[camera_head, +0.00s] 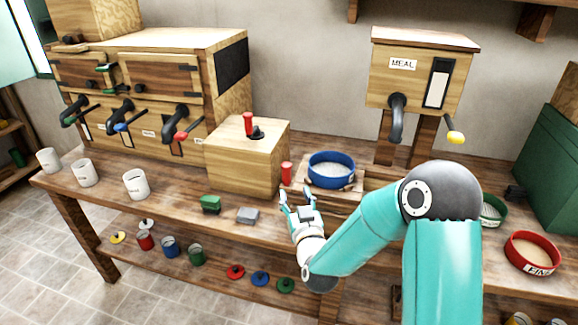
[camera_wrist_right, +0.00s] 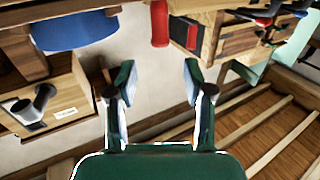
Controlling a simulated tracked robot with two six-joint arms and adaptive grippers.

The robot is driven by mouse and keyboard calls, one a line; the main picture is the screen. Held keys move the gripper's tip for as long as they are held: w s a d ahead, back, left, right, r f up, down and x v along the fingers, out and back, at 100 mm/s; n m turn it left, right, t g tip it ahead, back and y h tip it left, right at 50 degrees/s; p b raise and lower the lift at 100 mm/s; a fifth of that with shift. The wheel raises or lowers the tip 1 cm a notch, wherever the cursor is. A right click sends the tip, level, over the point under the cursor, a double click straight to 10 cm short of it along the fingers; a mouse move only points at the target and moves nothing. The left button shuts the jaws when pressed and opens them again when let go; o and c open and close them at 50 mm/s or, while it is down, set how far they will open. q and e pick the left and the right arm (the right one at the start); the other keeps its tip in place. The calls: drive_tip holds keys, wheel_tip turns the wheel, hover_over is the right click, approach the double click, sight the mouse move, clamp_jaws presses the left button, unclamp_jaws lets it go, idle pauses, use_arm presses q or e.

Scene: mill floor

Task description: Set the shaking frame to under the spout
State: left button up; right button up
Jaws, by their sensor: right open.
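The shaking frame (camera_head: 352,186) is a low wooden carriage with a blue-rimmed sieve (camera_head: 331,166) in it. It sits left of and in front of the spout (camera_head: 397,120), a dark bent pipe on the MEAL box. A red upright handle (camera_head: 287,172) stands at the frame's left end; it also shows in the right wrist view (camera_wrist_right: 160,22), beside the blue sieve rim (camera_wrist_right: 72,32). My right gripper (camera_head: 297,195) is open and empty, just in front of the red handle and apart from it in the wrist view. My left gripper is not in view.
A wooden box (camera_head: 245,160) with a red-knobbed crank stands left of the handle. Wooden rails (camera_head: 385,178) run right of the frame. A green sieve (camera_head: 492,210) and a red sieve (camera_head: 533,250) lie at right. White cups, a green block and a grey block (camera_head: 248,215) stand at left.

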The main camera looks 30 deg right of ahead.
sight(287, 172)
use_arm(q)
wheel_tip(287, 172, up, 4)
drive_tip(key=p, duration=0.3)
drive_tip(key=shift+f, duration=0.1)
use_arm(e)
drive_tip(key=x, duration=1.2)
drive_tip(key=shift+f, duration=0.1)
drive_tip(key=shift+c, duration=0.4)
